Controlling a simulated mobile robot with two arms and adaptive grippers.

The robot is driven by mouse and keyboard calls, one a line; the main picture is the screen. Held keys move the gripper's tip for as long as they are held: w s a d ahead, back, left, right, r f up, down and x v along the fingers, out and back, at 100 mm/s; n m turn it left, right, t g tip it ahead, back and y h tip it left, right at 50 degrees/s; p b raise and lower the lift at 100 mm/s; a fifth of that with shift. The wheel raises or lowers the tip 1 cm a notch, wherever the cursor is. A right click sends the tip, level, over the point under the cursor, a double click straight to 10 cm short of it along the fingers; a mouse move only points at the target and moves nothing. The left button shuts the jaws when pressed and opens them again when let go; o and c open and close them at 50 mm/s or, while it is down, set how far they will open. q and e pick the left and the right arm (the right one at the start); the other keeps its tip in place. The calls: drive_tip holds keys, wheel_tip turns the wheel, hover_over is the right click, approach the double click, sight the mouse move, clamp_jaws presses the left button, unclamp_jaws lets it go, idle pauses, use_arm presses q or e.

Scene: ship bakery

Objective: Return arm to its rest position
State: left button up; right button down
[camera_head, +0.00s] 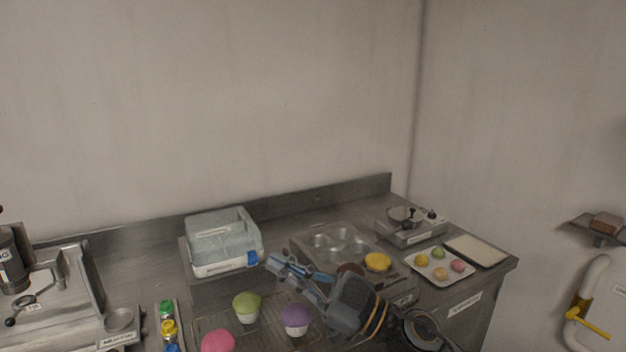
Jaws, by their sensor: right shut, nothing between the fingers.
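My right gripper (289,279) reaches in from the lower right over the counter. Its blue-grey fingers point left and are shut with nothing between them. It is above the area between the wire rack (207,325) and the muffin tin (318,230). My right arm hides part of the counter and part of the tin. My left gripper is not in view.
Green (247,306), purple (296,319) and pink (218,341) cupcakes stand near the gripper. A tray of colored rounds (440,280) and a pale tray (476,250) lie right. Bare wall rises behind.

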drive_tip(key=w+d+f+m+t+h, duration=0.3)
drive_tip(key=d+f+m+t+h, duration=0.9)
drive_tip(key=d+m+h, duration=0.4)
drive_tip(key=s+d+f+m+g+h, duration=0.1)
drive_tip(key=s+d+f+g+h, duration=0.15)
drive_tip(key=f, duration=0.25)
drive_tip(key=s+d+f+m+g+h, duration=0.2)
drive_tip(key=s+f, duration=0.1)
drive_tip(key=f, duration=0.3)
drive_tip(key=s+d+f+n+g, duration=0.1)
drive_tip(key=s+d+f+g, duration=0.1)
drive_tip(key=s+f+g, duration=0.45)
drive_tip(key=s+d+f+g, duration=0.1)
drive_tip(key=s+f, duration=0.2)
drive_tip(key=s, duration=0.7)
drive_tip(key=s+d+f+n+g, duration=0.1)
drive_tip(key=s+d+f+g, duration=0.1)
drive_tip(key=s+f+g, duration=0.45)
wheel_tip(320, 180, down, 23)
drive_tip(key=s+t, duration=0.2)
drive_tip(key=s+d+f+g, duration=0.1)
drive_tip(key=s+d+f, duration=0.1)
drive_tip(key=s+f, duration=1.5)
drive_tip(key=shift+s+d+f+n+g, duration=0.2)
drive_tip(key=shift+f+n+g, duration=0.1)
drive_tip(key=shift+f+g, duration=0.05)
